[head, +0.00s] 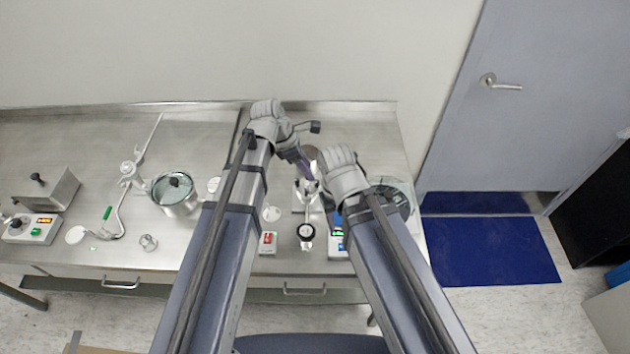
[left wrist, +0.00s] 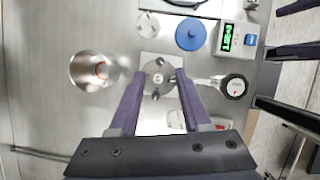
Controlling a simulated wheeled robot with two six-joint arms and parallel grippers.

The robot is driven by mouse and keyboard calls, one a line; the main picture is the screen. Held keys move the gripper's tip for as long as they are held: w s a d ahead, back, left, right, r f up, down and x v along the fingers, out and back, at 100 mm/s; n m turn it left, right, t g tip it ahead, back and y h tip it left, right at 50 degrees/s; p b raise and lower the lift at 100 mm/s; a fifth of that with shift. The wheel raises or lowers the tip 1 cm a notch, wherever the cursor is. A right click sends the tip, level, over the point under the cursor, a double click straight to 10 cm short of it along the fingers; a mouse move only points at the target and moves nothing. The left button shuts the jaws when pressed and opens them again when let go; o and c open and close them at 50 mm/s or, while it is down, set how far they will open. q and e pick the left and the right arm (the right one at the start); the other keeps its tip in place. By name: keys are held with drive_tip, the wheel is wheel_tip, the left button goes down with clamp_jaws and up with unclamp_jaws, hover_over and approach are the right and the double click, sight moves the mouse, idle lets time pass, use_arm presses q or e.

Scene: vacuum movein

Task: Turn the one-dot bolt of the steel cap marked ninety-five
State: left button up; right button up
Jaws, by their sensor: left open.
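A steel cap (left wrist: 158,77) on a square pale plate (left wrist: 150,58) shows between my left fingers in the left wrist view, with small dark bolts around its face. Its number and the bolts' dots are too small to read. In the head view the fitting (head: 307,187) is partly hidden by my left gripper (head: 303,168). My left gripper, also in the left wrist view (left wrist: 161,72), is open, one purple finger on either side of the cap; I cannot tell whether they touch it. My right gripper (head: 331,201) is beside the fitting in the head view, its jaws mostly hidden.
A round gauge (left wrist: 234,86) is joined to the fitting by a steel stem. A digital meter (left wrist: 228,38), blue disc (left wrist: 190,34) and steel cup (left wrist: 93,70) stand near. A lidded pot (head: 175,193) and control box (head: 32,228) are farther left. The bench's back left (head: 60,140) is clear.

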sight(317, 181)
use_arm(q)
drive_tip(key=b+x, duration=0.4)
drive_tip(key=x, duration=0.2)
drive_tip(key=shift+b, duration=0.4)
use_arm(e)
wheel_tip(317, 181, down, 6)
drive_tip(key=shift+r, duration=0.2)
use_arm(q)
clamp_jaws()
